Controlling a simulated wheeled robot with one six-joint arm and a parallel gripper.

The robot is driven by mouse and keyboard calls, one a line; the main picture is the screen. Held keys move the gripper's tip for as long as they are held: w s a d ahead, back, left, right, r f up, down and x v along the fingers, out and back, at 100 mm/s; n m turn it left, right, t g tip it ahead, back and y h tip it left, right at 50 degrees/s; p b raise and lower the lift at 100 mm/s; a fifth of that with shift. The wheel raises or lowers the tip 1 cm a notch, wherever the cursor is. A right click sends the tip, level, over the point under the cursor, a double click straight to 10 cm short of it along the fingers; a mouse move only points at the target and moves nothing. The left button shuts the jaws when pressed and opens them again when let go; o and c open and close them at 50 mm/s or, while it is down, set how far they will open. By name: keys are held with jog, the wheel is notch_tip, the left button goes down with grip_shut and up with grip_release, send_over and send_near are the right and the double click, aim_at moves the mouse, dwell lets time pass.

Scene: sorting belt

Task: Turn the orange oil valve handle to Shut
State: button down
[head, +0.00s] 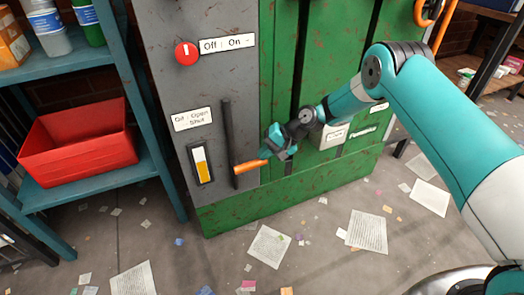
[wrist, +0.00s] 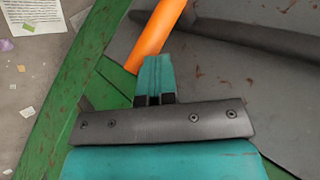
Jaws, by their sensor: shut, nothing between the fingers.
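The orange oil valve handle (head: 250,166) sticks out to the right, roughly level, from a dark vertical pipe (head: 228,135) on the grey panel. A white label with Oil, Open and Shut (head: 192,119) is above and left of it. My gripper (head: 272,152) is shut and empty at the free, right end of the handle. In the wrist view the handle (wrist: 160,38) runs up from just beyond my shut fingertips (wrist: 155,68). They overlap or nearly touch; I cannot tell if there is contact. The handle's far end is cut off there.
A sight glass with yellow fluid (head: 201,163) is left of the pipe. The green machine (head: 330,60) stands right behind my arm. A teal shelf (head: 90,185) with a red bin (head: 80,140) is at left. Papers (head: 268,246) litter the floor.

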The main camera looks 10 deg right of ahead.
jog(key=shift+d+f, duration=0.15)
jog(key=shift+f, duration=0.35)
dwell(0.3)
jog(key=shift+w+r, duration=0.1)
jog(key=shift+r, duration=0.35)
jog(key=r+p, duration=0.3)
jog(key=shift+w+r, duration=0.3)
jog(key=d+f+p+v, duration=0.1)
jog(key=p+v, duration=0.1)
jog(key=v, duration=0.7)
jog(key=shift+d, duration=0.35)
jog(key=shift+w, duration=0.15)
